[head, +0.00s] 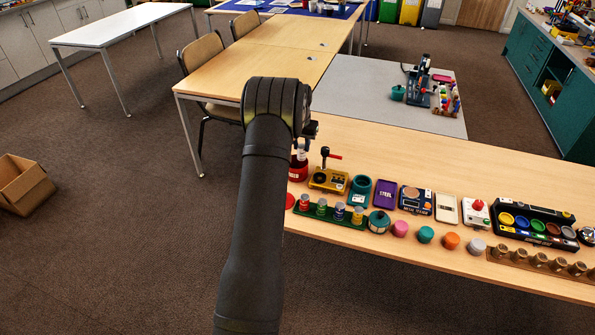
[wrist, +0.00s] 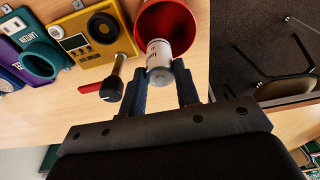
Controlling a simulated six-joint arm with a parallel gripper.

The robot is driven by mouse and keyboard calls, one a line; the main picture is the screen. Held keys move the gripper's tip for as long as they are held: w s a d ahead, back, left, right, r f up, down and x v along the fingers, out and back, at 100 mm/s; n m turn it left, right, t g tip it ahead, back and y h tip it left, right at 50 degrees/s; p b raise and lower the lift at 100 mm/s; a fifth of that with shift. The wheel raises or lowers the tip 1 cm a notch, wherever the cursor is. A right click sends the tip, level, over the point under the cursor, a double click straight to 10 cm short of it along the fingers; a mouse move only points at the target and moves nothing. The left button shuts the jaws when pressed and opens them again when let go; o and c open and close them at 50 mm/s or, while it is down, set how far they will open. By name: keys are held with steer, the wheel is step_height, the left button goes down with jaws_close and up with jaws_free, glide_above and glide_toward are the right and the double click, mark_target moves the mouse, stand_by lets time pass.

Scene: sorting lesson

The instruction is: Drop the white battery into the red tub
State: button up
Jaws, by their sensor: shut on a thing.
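In the wrist view my gripper (wrist: 160,75) is shut on the white battery (wrist: 158,52), a short pale cylinder with a grey end, held between the two dark fingers. The battery overlaps the mouth of the red tub (wrist: 195,18) in this view; its height above the tub is hard to judge. In the head view the red tub (head: 297,169) stands at the left of the near table, partly hidden by my arm. My gripper is mostly hidden there too, just above the tub.
A yellow device (head: 328,180) with a red-handled lever (wrist: 112,85) stands close beside the tub. A teal tub (head: 360,188), a purple tray (head: 384,193) and a green rack (head: 330,215) of small cylinders are nearby. Bare table (head: 400,150) lies behind the row.

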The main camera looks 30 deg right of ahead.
steer(key=shift+f, duration=1.4)
steer(key=o, duration=1.1)
steer(key=r, duration=0.5)
steer(key=s+a+r, duration=0.1)
steer(key=r, duration=0.5)
steer(key=s+a+r, duration=0.1)
steer(key=r, duration=0.5)
steer(key=shift+r, duration=0.15)
